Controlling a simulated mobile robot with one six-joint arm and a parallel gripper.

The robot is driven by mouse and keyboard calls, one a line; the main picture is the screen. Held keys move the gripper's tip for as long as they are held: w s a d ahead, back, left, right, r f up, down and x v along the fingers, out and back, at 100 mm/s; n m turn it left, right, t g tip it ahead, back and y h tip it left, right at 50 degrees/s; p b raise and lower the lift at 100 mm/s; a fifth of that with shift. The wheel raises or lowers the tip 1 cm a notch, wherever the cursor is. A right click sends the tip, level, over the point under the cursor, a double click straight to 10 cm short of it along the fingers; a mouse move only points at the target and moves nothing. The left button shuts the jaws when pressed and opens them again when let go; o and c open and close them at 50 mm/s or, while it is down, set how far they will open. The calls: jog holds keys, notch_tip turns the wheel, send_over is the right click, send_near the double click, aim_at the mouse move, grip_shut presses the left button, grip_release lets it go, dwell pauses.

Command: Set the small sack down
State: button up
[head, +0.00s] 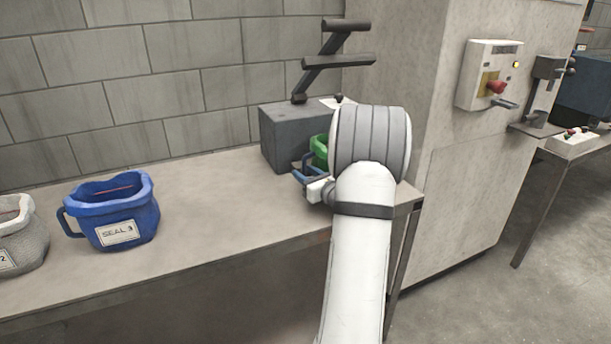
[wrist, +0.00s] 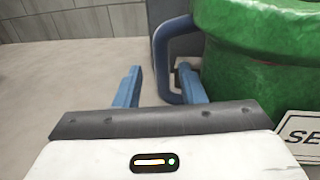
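A green sack (wrist: 255,55) with a blue-grey loop handle (wrist: 162,55) and a white label fills the right of the wrist view. In the head view only a strip of the green sack (head: 320,150) shows; my arm hides the rest, so its base and contact with the bench cannot be seen. My gripper (wrist: 159,68) is open, its two blue fingers apart. The handle passes between them, closer to the right finger, with a gap to the left finger. In the head view, my gripper (head: 304,171) is low over the bench, left of the green sack.
The bench (head: 235,220) has clear room left of my gripper. A blue sack (head: 112,212) labelled SEAL 3 and a grey sack (head: 22,238) stand further left. A grey block (head: 285,132) with a dark lever stands behind. A wall box (head: 490,75) hangs at right.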

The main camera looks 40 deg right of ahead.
jog(key=s, duration=1.2)
jog(key=shift+a, duration=0.2)
jog(key=w+a+n+y, duration=0.1)
jog(key=a+n+y, duration=0.1)
jog(key=a, duration=0.2)
jog(key=a+n+g+y, duration=0.1)
jog(key=a+n, duration=0.1)
jog(key=a, duration=0.2)
jog(key=w+a+r+n+g+y, duration=0.1)
jog(key=a+n+y, duration=0.1)
jog(key=a, duration=0.1)
jog(key=shift+w+a+y, duration=0.3)
jog(key=shift+w+a, duration=0.05)
jog(key=shift+a, duration=0.05)
jog(key=s+a+n+g+y, duration=0.2)
jog(key=a+n+g+y, duration=0.35)
jog(key=a, duration=0.75)
jog(key=s+a+f+n+g+h, duration=0.3)
jog(key=s+a+n+g, duration=0.55)
jog(key=a+n, duration=0.3)
jog(key=s+n+h, duration=0.7)
jog(key=s+n, duration=0.1)
jog(key=n, duration=0.5)
jog(key=shift+d+r, duration=0.15)
jog(key=shift+r, duration=0.3)
jog(key=shift+h, duration=0.25)
